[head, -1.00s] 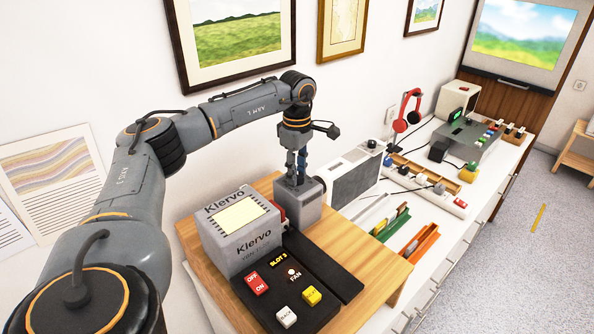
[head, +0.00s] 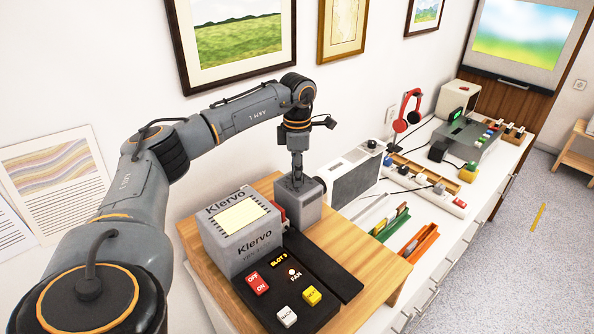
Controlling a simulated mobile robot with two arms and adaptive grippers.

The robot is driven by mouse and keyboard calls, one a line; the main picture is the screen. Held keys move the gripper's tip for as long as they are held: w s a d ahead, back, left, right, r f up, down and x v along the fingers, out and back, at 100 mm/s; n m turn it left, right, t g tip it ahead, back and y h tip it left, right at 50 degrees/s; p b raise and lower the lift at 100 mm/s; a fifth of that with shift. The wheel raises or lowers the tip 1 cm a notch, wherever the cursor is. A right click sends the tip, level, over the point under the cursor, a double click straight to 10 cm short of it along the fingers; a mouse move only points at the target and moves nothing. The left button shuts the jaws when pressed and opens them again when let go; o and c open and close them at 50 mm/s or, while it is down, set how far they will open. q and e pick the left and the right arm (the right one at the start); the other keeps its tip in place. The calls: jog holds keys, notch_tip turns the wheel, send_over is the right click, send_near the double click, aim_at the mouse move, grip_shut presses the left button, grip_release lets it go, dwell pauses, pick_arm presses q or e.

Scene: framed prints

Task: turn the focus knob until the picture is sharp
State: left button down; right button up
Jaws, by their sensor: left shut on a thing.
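The projector (head: 236,238), a grey box marked Klervo with a lit cream panel on top, stands on a wooden board. Its grey front block (head: 298,208) with a dark lens sits to its right. My left gripper (head: 297,180) points down onto the top of this block and is shut on the focus knob, which the fingers mostly hide. The projected picture (head: 517,36) on the screen at the upper right is very blurred, a soft blend of blue, white and green. My right gripper is out of view.
A black control panel (head: 326,268) with red, white and yellow buttons lies before the projector. A grey speaker-like box (head: 356,182) stands close right of the block. Red headphones (head: 405,112), trays and a grey console (head: 466,136) fill the white counter beyond.

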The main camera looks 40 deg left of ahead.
pick_arm(q)
jog(key=shift+n, duration=1.2)
jog(key=c, duration=1)
grip_release()
notch_tip(320, 180, up, 12)
jog(key=shift+f, duration=0.1)
jog(key=shift+d, duration=0.1)
